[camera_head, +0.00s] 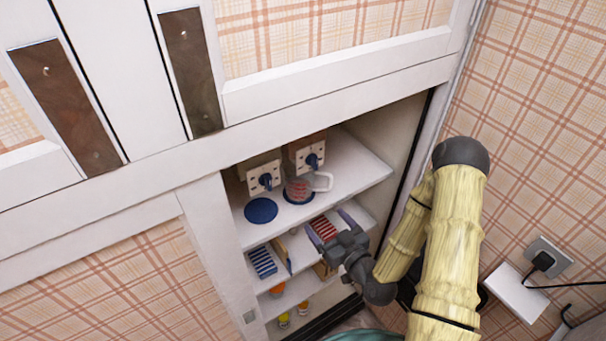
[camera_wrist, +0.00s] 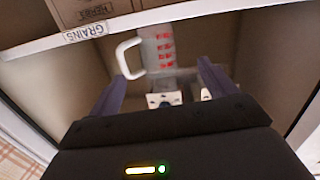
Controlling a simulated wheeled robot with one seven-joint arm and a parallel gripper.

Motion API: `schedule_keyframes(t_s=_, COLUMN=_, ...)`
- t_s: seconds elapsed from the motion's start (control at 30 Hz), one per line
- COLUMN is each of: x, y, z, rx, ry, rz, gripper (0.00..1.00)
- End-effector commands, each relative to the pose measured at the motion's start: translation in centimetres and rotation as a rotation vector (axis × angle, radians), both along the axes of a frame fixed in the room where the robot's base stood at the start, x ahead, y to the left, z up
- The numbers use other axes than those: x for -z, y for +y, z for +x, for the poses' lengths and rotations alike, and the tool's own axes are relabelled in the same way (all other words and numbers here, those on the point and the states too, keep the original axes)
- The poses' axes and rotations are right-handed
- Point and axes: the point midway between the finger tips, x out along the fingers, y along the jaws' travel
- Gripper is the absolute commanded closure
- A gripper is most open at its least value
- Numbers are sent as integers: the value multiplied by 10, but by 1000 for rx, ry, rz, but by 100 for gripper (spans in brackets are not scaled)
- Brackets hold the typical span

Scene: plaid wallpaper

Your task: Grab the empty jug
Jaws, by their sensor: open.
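The jug (camera_head: 298,190) is a clear measuring jug with red markings and a white handle. It stands on a round blue disc on the upper shelf of the open cabinet. In the wrist view the jug (camera_wrist: 163,48) is ahead of the fingers, its handle to the left; it looks empty. My gripper (camera_head: 330,225) is open, in front of the cabinet and lower in the picture than the jug, apart from it. In the wrist view my gripper (camera_wrist: 162,70) has a purple finger on each side, with nothing held between them.
An empty blue disc (camera_head: 261,210) lies left of the jug. Two pale boxes with blue knobs (camera_head: 264,175) stand behind. Lower shelves hold striped items (camera_head: 262,262) and small jars (camera_head: 284,320). A wall socket (camera_head: 545,258) is right.

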Motion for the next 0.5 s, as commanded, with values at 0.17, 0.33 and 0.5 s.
schedule_keyframes(t_s=0.17, x=-12, y=-5, z=-3, rx=48, ry=-56, rz=66, gripper=16)
schedule_keyframes(t_s=0.33, x=-12, y=-5, z=-2, rx=49, ry=-61, rz=67, gripper=16)
schedule_keyframes(t_s=0.5, x=-11, y=-5, z=-1, rx=48, ry=-61, rz=67, gripper=16)
